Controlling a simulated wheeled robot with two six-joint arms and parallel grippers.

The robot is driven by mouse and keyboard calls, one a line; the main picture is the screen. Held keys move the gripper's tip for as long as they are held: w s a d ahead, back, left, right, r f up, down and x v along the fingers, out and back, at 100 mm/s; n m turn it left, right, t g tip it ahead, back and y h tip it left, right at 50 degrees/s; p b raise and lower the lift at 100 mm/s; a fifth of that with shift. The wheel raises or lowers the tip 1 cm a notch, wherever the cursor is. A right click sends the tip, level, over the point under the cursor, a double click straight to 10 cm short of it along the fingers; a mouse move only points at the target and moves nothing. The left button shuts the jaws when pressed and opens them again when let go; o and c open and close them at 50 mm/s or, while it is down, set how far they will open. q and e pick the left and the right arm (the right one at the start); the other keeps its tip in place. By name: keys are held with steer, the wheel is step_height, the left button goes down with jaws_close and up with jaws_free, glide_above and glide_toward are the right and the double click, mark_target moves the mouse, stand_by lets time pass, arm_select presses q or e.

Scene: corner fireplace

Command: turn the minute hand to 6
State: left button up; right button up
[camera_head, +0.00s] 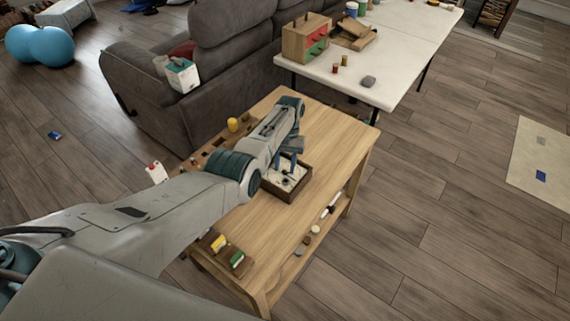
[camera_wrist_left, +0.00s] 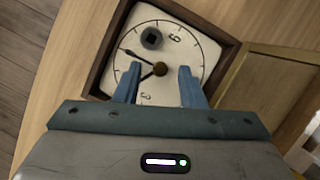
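The clock is a white face (camera_wrist_left: 205,52) in a dark wooden box (camera_wrist_left: 101,62), lying face up on the wooden table; the box also shows in the head view (camera_head: 297,193). In the left wrist view a thin black hand (camera_wrist_left: 132,53) runs from the brass-coloured hub (camera_wrist_left: 160,69) to the upper left. A shorter dark hand (camera_wrist_left: 148,76) points lower left. A dark round knob (camera_wrist_left: 152,38) sits above the hub. My left gripper (camera_wrist_left: 158,68) is open, its blue fingers either side of the hub in the picture; contact cannot be told. It shows over the box in the head view (camera_head: 290,163).
The wooden table (camera_head: 335,150) has clear top to the right of the clock. A yellow object (camera_head: 233,125) stands behind my arm. Small blocks (camera_head: 237,260) lie at its near end. A grey sofa (camera_head: 225,60) and a white table (camera_head: 395,70) stand behind.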

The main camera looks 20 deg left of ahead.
arm_select(q)
steer(key=b+v, duration=0.2)
steer(key=v, duration=0.8)
steer(key=shift+r, duration=0.35)
steer(key=shift+w, duration=0.1)
